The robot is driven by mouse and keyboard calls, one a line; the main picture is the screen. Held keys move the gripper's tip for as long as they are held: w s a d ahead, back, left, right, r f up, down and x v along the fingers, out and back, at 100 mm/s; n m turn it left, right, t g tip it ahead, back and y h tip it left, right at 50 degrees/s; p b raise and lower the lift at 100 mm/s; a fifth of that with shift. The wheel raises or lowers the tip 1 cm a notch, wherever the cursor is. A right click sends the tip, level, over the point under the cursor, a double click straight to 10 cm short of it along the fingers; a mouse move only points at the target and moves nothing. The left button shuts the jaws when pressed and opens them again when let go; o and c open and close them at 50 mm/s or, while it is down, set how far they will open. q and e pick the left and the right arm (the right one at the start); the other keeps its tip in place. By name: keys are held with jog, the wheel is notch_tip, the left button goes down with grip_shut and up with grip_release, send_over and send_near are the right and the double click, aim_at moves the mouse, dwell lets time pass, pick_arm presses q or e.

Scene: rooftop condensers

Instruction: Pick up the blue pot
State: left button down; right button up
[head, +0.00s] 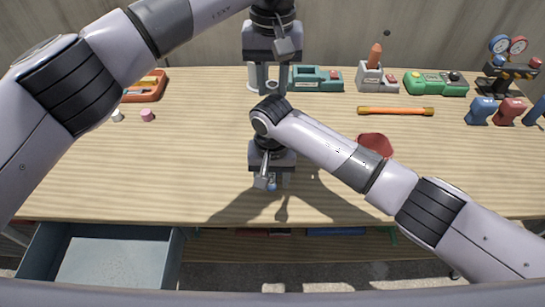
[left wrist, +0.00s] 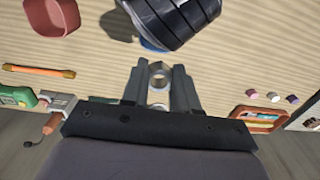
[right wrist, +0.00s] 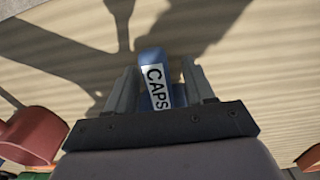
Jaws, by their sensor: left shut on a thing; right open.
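The blue pot (right wrist: 178,95), with a white label reading CAPS, sits between the fingers of my right gripper (right wrist: 160,90) in the right wrist view. In the head view only a small blue part (head: 272,185) shows below my right gripper (head: 272,180), near the table's front edge. That gripper is open, with a finger on each side of the pot. In the left wrist view a blue sliver (left wrist: 150,45) shows behind my right arm. My left gripper (left wrist: 160,88), farther back, is shut on a grey metal piece with a hexagonal, holed end (left wrist: 157,74).
An orange rod (head: 396,111), green tools (head: 436,84) and a gauge set (head: 510,68) lie at the back right. An orange tray (head: 146,88) is back left. An open drawer (head: 175,265) juts out front left.

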jog(key=shift+f, duration=0.15)
grip_shut()
